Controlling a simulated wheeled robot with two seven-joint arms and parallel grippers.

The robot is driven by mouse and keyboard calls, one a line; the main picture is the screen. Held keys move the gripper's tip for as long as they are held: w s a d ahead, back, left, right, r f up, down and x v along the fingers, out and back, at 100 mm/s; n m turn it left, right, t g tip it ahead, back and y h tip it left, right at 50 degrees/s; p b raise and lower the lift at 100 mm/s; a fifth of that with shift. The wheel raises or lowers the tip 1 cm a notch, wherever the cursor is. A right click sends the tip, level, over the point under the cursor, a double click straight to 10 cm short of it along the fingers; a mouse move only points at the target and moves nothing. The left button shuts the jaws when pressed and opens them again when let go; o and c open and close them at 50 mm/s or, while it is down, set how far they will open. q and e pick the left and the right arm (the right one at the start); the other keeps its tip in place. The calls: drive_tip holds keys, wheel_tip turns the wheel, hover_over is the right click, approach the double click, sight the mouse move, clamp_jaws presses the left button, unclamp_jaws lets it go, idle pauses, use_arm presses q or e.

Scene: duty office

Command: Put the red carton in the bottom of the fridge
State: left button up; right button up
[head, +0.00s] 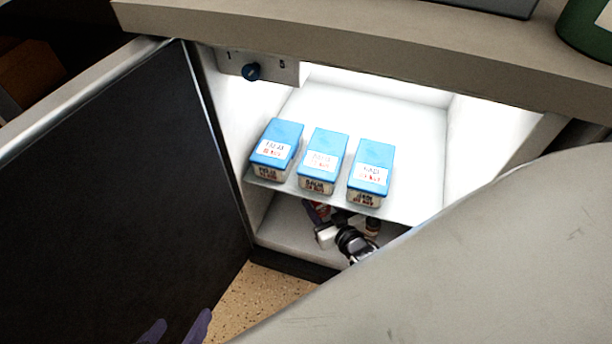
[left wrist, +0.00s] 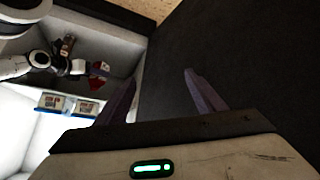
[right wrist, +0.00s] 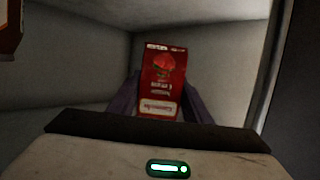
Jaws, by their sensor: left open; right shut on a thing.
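The red carton (right wrist: 162,82) stands between the purple fingers of my right gripper (right wrist: 160,100), which is shut on it. In the head view my right gripper (head: 328,234) reaches into the lower compartment of the fridge (head: 289,226), under the shelf. The carton (head: 318,211) is partly hidden there. It also shows in the left wrist view (left wrist: 99,68). I cannot tell whether it touches the compartment floor. My left gripper (head: 178,330) is open and empty, low by the open fridge door (head: 110,190); its spread fingers also show in the left wrist view (left wrist: 160,88).
Three blue-lidded tubs, left (head: 277,145), middle (head: 323,160) and right (head: 371,172), stand on the shelf (head: 410,207) above my right gripper. The counter (head: 400,50) overhangs the fridge.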

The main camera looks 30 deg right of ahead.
sight(323, 215)
wheel_tip(323, 215, down, 4)
drive_tip(key=b, duration=0.2)
drive_tip(key=shift+b, duration=0.35)
drive_tip(key=shift+s+f+b, duration=0.1)
drive_tip(key=shift+f+b, duration=0.6)
drive_tip(key=shift+f, duration=0.15)
wheel_tip(323, 215, down, 4)
drive_tip(key=b, duration=0.3)
drive_tip(key=shift+r, duration=0.15)
drive_tip(key=o, duration=1.3)
drive_tip(key=shift+f, duration=0.2)
use_arm(q)
drive_tip(key=d+r+h, duration=0.1)
drive_tip(key=d+r, duration=0.1)
drive_tip(key=w+d+r+t+h, duration=0.1)
drive_tip(key=d+r+h, duration=0.1)
drive_tip(key=shift+t, duration=0.3)
use_arm(e)
drive_tip(key=shift+r, duration=0.1)
